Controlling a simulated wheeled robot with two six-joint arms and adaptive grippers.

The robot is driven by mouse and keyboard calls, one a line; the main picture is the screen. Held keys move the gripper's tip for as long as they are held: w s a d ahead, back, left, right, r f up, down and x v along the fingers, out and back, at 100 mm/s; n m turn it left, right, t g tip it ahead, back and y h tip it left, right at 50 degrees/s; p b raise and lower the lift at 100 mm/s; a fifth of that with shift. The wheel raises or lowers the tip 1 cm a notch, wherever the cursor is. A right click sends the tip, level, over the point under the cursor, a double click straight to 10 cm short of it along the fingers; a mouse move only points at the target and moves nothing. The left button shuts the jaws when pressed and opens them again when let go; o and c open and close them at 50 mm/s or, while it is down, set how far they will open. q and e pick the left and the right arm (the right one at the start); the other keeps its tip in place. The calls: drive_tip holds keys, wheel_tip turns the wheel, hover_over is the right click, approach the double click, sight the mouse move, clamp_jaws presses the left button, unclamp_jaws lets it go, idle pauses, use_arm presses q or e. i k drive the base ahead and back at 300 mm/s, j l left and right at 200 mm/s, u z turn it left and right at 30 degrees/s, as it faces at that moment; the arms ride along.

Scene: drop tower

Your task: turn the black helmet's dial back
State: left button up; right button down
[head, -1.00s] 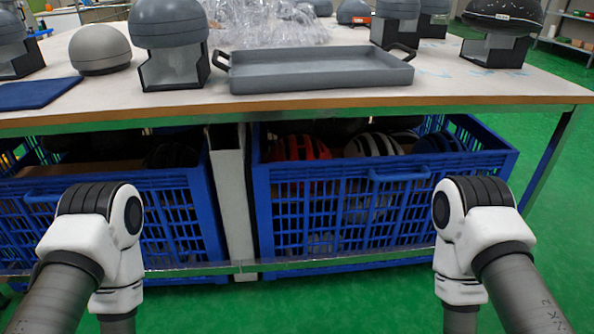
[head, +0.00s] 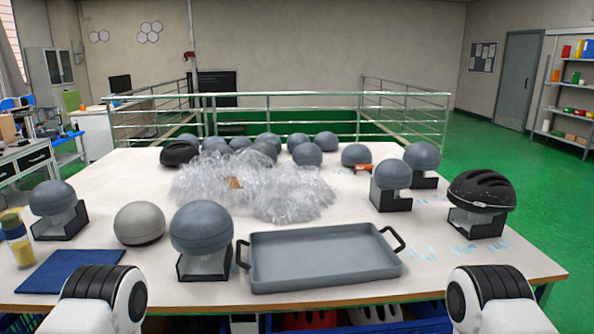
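The black helmet (head: 482,190) sits on a headform stand (head: 475,224) at the right side of the table, its vented shell up. Its dial cannot be made out from here. A second dark helmet (head: 180,153) lies at the back left of the table, beside the clear plastic pile. My two arms show only as white and black joints at the bottom left and bottom right corners. Both grippers are out of the picture, below its lower edge.
A grey tray (head: 322,284) with two handles lies at the table's front middle. Grey headforms (head: 201,226) stand around it. A clear plastic heap (head: 255,188) fills the centre. A blue mat (head: 70,271) lies front left. Blue crates (head: 430,326) are under the table.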

sight(480, 191)
drive_tip(key=i+l+u, duration=0.1)
drive_tip(key=l, duration=0.75)
drive_tip(key=l+u, duration=0.1)
drive_tip(key=l, duration=0.75)
drive_tip(key=l+u, duration=0.1)
drive_tip(key=l, duration=1.65)
drive_tip(key=l+u, duration=0.15)
drive_tip(key=l, duration=0.7)
drive_tip(key=l+u, duration=0.1)
drive_tip(key=l, duration=0.75)
drive_tip(key=k+l+u, duration=0.1)
drive_tip(key=l, duration=0.75)
drive_tip(key=i+l, duration=0.15)
drive_tip(key=l, duration=0.15)
drive_tip(key=i+l+z, duration=0.15)
drive_tip(key=l, duration=0.15)
drive_tip(key=i+l, duration=0.1)
drive_tip(key=l, duration=0.2)
drive_tip(key=z, duration=0.05)
